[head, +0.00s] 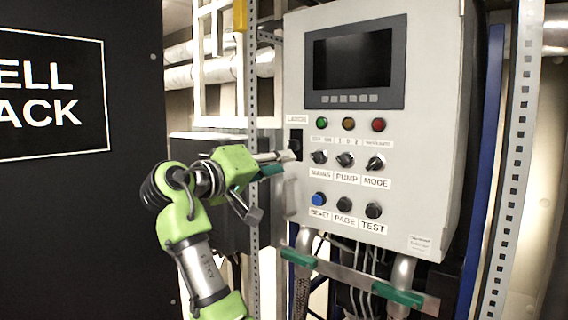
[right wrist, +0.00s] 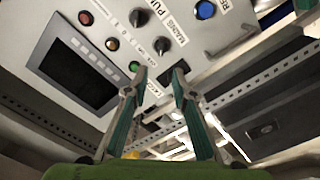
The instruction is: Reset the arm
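My right arm is green and silver and rises from the bottom left of the head view. My right gripper (head: 284,157) is at the left edge of a grey control cabinet, close to a small black socket or switch (head: 296,136). I cannot tell if it touches the cabinet. In the right wrist view the two fingers of the right gripper (right wrist: 160,85) stand apart with nothing visible held between them. The black part is partly hidden there by a finger. My left gripper is not in view.
The control cabinet (head: 430,165) has a dark screen (head: 352,60), coloured lamps, knobs and a blue RESET button (head: 318,199). A black panel (head: 85,220) stands at left. Pipes with green clamps (head: 299,258) run below the cabinet. A perforated post (head: 515,150) is at right.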

